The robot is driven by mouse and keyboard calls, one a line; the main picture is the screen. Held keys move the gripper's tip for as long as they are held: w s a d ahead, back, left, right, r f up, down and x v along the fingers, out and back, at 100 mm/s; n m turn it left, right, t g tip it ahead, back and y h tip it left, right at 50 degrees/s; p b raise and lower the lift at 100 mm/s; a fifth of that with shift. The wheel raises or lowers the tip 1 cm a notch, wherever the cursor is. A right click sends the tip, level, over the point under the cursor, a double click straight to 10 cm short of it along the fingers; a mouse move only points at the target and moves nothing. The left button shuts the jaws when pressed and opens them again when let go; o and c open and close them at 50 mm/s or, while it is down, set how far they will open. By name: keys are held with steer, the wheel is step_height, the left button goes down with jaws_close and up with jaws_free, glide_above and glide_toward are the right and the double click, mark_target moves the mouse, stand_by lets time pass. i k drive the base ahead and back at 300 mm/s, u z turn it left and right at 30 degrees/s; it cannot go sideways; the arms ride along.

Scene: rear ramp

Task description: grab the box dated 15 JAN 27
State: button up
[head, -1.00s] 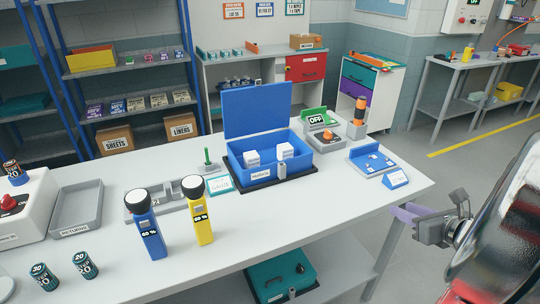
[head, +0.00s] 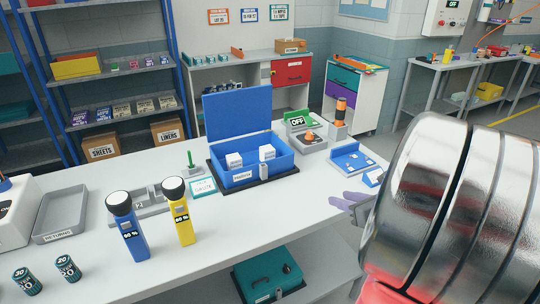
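An open blue case (head: 240,174) stands on the white workbench with its lid up. Two small white boxes stand inside it, a left box (head: 234,161) and a right box (head: 267,153). Their print is too small to read, so I cannot tell which is dated 15 JAN 27. My gripper (head: 350,202) shows only partly, with purple-grey fingers near the bench's right front edge. It is to the right of the case and apart from both boxes. My shiny arm link hides part of it, and its opening is unclear.
A blue flashlight (head: 127,225) and a yellow flashlight (head: 179,213) stand left of the case. A blue tray (head: 351,160) and a grey unit with an OFF sign (head: 297,122) stand to its right. The bench front between flashlights and gripper is clear.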

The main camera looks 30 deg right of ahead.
mark_target(268, 152)
steer(key=u, duration=0.1)
steer(key=i, duration=1)
steer(key=z, duration=0.1)
